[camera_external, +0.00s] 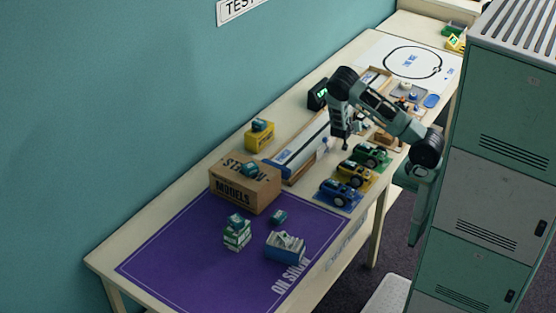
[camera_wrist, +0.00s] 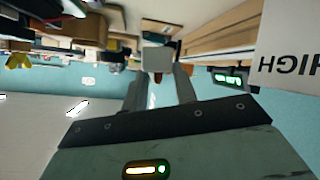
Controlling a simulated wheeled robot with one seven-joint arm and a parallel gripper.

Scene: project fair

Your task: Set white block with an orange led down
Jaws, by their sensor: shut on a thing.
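In the wrist view a white block (camera_wrist: 157,58) sits between the two fingertips of my gripper (camera_wrist: 158,82), with a small orange part showing at its near edge. My gripper is shut on this block. In the external view my gripper (camera_external: 346,146) hangs down over the table, beside the long white ramp and behind the toy cars. The block cannot be made out clearly there, and I cannot tell its height above the table.
The ramp (camera_external: 300,150) runs along the table. Green (camera_external: 370,155), yellow (camera_external: 355,173) and blue (camera_external: 340,192) toy cars stand in front. A cardboard box (camera_external: 244,188) stands by the purple mat (camera_external: 180,255), which has bare areas. Lockers (camera_external: 490,195) stand at right.

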